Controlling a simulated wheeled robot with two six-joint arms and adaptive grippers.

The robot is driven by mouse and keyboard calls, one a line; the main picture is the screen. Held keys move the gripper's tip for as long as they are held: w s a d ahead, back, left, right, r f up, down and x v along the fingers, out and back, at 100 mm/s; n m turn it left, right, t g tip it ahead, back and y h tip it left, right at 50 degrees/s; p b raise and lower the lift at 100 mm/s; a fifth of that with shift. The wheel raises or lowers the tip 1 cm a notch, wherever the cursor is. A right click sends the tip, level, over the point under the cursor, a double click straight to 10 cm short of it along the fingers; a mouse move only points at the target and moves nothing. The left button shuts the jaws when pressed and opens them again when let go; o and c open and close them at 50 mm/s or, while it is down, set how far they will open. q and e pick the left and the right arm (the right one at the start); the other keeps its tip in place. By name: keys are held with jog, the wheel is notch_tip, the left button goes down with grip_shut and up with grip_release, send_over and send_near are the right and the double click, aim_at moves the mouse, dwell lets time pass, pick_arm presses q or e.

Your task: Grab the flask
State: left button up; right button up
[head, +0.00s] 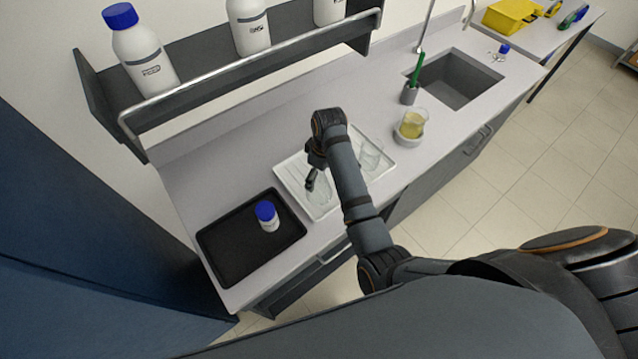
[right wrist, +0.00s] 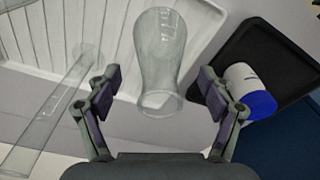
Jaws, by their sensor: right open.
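The fingers are open, with a gap on each side of the glass. In the head view the flask (head: 320,194) is on the white tray (head: 294,180), just below my right gripper (head: 312,176), and partly covered by it. My left gripper is not in view.
Another clear glass vessel (head: 370,155) stands on the tray's right side, close to my right arm. A black tray (head: 232,258) with a blue-capped white bottle (head: 267,216) is at left. A beaker of yellow liquid (head: 412,126) and a sink (head: 455,78) are at right.

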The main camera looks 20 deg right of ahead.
jog(key=shift+w+a+f, duration=0.1)
jog(key=shift+w+f, duration=0.05)
jog(key=shift+f, duration=1.25)
jog(key=c, duration=1.3)
jog(key=shift+r, duration=0.1)
jog(key=shift+c, duration=0.2)
jog(key=shift+w, duration=0.1)
